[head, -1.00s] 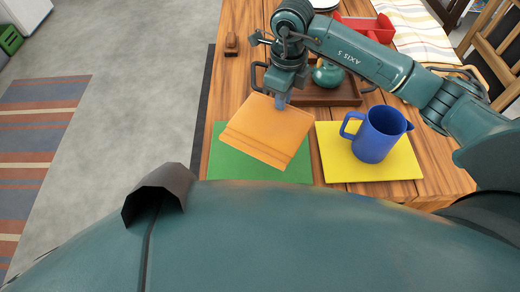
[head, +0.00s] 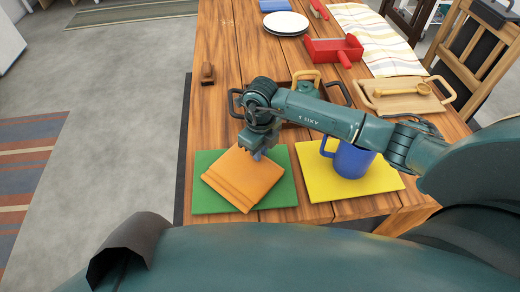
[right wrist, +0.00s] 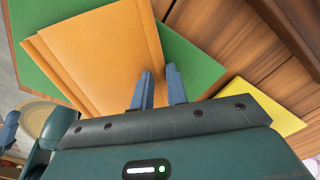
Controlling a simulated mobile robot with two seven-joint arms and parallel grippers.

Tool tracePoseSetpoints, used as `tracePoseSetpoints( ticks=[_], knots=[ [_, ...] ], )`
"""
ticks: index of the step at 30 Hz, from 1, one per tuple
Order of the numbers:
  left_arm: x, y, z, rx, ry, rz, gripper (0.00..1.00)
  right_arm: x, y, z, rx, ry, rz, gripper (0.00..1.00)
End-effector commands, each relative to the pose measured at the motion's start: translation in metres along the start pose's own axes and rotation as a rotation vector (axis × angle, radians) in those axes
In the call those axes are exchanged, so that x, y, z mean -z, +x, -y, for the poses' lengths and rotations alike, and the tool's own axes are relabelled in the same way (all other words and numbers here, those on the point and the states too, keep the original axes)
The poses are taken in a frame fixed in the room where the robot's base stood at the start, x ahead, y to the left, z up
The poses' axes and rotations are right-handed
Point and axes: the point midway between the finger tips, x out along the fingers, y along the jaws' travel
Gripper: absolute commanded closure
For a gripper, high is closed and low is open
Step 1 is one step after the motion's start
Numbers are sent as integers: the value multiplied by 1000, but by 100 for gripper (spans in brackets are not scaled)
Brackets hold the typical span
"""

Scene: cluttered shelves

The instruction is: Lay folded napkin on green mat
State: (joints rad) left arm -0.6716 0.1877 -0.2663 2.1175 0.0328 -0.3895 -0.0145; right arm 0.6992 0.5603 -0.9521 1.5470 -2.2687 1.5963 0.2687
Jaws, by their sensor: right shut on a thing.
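The folded orange napkin (head: 240,180) is over the green mat (head: 277,188), turned at an angle to it. It also shows in the right wrist view (right wrist: 95,55). Whether it touches the mat all over, I cannot tell. My right gripper (head: 258,154) is shut on the napkin's right edge; its two blue fingers (right wrist: 160,88) show in the right wrist view. The green mat (right wrist: 190,62) shows past the napkin on both sides. At the left edge of the right wrist view are teal and blue parts that look like my left gripper (right wrist: 10,128); its opening is unclear.
To the right lies a yellow mat (head: 318,180) with a blue pitcher (head: 352,160), partly behind my right arm. Farther back are a brown tray with a green teapot (head: 306,90), a red bin (head: 333,50), white plates (head: 287,23) and a board (head: 405,98) with a wooden spoon.

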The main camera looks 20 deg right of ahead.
Motion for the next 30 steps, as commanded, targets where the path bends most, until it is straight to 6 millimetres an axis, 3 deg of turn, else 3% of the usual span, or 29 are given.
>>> tracePoseSetpoints(
  ticks=[8, 9, 16, 26, 30],
  knots=[
    [-1, 1, 0, 1, -6, -2, 0, 0, 2, 0, 0, -1, 2, 100],
    [0, 1, -1, 1, -8, -3, 0, 0, 1, 0, 0, -1, 1, 82],
    [3, 1, -1, 1, -11, -9, 0, 0, 1, 0, 0, 0, 1, 64],
    [6, 0, -1, 1, -8, -12, 0, -1, -4, 0, 1, -1, 3, 63],
    [4, 0, -1, 0, -8, -12, 0, -2, -24, 0, 2, -1, 6, 63]
  ],
)
